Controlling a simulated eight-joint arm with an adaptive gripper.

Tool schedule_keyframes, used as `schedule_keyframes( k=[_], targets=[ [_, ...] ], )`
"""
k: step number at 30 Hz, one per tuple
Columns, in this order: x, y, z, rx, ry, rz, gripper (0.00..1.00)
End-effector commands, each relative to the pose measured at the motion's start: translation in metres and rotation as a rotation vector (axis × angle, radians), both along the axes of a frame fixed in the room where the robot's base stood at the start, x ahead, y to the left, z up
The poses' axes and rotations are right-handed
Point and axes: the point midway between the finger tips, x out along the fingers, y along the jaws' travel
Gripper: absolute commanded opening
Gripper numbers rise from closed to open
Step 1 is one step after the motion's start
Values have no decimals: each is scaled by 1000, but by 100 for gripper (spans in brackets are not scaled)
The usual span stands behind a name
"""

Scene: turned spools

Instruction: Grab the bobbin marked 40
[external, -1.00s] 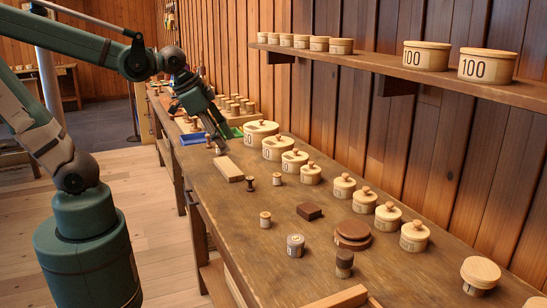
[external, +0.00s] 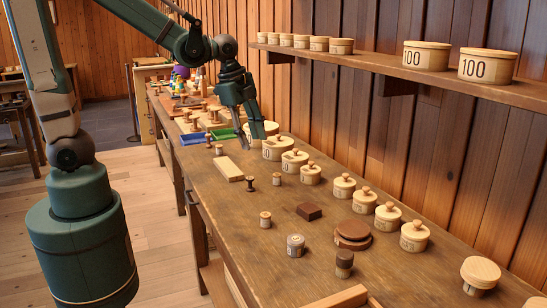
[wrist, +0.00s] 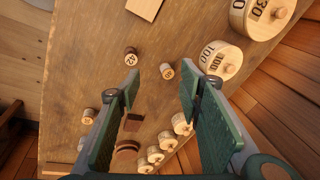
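Several small turned bobbins stand apart on the workbench, and I cannot read a clear 40 on any of them. A dark-bodied bobbin (external: 249,183) also shows in the wrist view (wrist: 131,56), its pale top carrying a blurred number. A light bobbin (external: 277,180) stands to its right and also shows in the wrist view (wrist: 166,70). Another light bobbin (external: 265,220) stands nearer the front edge; a grey-topped one (external: 295,246) and a dark one (external: 344,264) lie further forward. My gripper (wrist: 160,88) is open and empty, above the bench near the large lidded boxes.
A row of round lidded boxes (external: 343,187) lines the wall side. A pale wooden block (external: 229,169) lies left of them. Dark brown pieces (external: 309,211) lie mid-bench. Blue (external: 192,139) and green trays are at the far end. Two boxes marked 100 (external: 427,55) stand on the shelf.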

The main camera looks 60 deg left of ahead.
Motion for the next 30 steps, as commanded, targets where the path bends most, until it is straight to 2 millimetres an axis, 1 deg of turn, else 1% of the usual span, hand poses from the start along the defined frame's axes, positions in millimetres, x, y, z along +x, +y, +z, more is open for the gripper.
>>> schedule_keyframes(
  k=[1,13,24,30],
  targets=[
    [6,-2,2,9,10,-31,36],
    [38,-12,-14,68,96,-300,36],
    [62,-21,-37,104,175,-554,36],
    [72,-26,-52,114,212,-686,36]
  ],
)
